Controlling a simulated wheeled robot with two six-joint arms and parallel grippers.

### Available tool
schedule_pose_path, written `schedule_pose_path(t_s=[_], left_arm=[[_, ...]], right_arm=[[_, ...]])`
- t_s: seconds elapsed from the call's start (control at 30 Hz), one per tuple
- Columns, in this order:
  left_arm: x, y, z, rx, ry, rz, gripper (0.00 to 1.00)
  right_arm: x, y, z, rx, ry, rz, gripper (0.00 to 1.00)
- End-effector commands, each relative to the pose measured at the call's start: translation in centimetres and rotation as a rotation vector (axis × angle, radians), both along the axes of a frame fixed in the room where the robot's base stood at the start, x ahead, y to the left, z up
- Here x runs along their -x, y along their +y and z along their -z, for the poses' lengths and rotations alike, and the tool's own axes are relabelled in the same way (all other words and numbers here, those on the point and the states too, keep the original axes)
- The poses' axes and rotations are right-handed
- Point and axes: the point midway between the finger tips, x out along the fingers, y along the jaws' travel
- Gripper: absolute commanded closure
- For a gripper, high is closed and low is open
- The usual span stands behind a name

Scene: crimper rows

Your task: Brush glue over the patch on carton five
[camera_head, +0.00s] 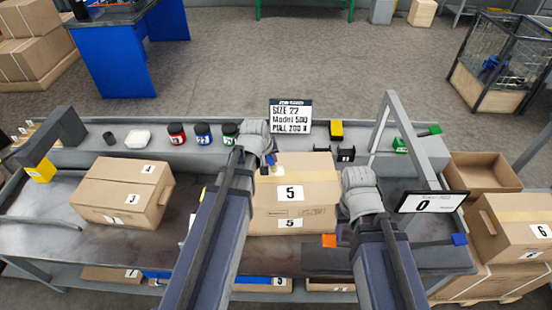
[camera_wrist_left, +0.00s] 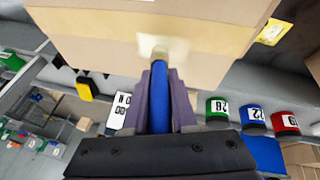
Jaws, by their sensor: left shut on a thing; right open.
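Carton five (camera_head: 322,190) stands on the bench in front of me, with white "5" labels on its top and front; it fills the top of the left wrist view (camera_wrist_left: 110,35). My left gripper (camera_head: 268,160) is shut on a brush with a blue handle (camera_wrist_left: 159,100).
A carton marked 3 and 4 (camera_head: 122,193) lies left. A grey frame (camera_head: 384,120) and a "0" display (camera_head: 431,202) stand right.

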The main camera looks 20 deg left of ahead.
Motion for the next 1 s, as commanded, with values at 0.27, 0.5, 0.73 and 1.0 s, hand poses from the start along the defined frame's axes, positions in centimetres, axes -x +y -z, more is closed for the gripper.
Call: schedule_pose_path(t_s=[0.27, 0.5, 0.73, 1.0], left_arm=[[0.1, 0.4, 0.0, 0.000, 0.000, -0.001, 1.00], [0.7, 1.9, 0.1, 0.001, 0.000, -0.003, 1.00], [1.3, 3.6, 0.1, 0.000, 0.001, -0.001, 1.00], [1.4, 4.0, 0.1, 0.000, 0.001, 0.000, 1.00]], right_arm=[[0.0, 0.0, 0.0, 0.000, 0.000, 0.000, 0.50], [0.0, 0.0, 0.1, 0.000, 0.000, 0.000, 0.50], [0.0, 0.0, 0.1, 0.000, 0.000, 0.000, 0.50], [0.0, 0.0, 0.1, 0.000, 0.000, 0.000, 0.50]])
